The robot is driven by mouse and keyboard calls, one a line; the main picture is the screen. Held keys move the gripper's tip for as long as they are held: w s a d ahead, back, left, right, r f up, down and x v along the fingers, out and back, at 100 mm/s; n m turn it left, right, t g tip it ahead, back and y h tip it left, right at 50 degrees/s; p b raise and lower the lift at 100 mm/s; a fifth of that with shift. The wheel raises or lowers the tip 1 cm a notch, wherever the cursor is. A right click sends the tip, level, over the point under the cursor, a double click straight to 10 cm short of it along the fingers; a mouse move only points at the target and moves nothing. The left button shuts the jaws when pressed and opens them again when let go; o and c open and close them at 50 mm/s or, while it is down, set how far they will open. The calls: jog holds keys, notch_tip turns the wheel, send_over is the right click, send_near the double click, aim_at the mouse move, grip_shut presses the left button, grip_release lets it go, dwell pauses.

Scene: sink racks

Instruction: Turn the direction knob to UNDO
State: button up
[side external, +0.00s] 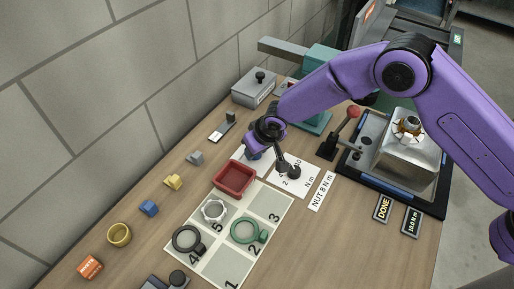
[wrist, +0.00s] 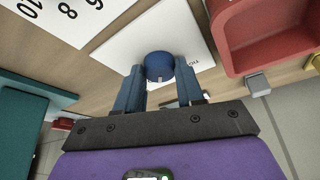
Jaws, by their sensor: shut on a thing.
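The direction knob (wrist: 159,67) is a round blue knob on a white plate (wrist: 190,25) in the wrist view. Only a few letters show at the plate's right edge; the rest of the marking is hidden, so which way the knob points cannot be told. My gripper (wrist: 160,88) has its two blue fingers on either side of the knob, shut on it. In the side external view my gripper (side external: 256,150) reaches down onto the plate beside the red tray, and the knob is mostly hidden behind it.
A red tray (side external: 235,178) stands close beside the knob. A numbered dial sheet (side external: 292,176) with a dark pointer lies on its other side. A red-balled lever (side external: 352,113) and a metal block (side external: 408,152) stand to the right. A numbered mat (side external: 272,205) holds several rings.

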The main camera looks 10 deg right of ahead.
dwell(0.5)
jog(key=o, duration=1)
jog(key=shift+o, duration=0.2)
jog(key=v, duration=1.7)
jog(key=shift+r, duration=0.2)
jog(key=shift+s, duration=0.1)
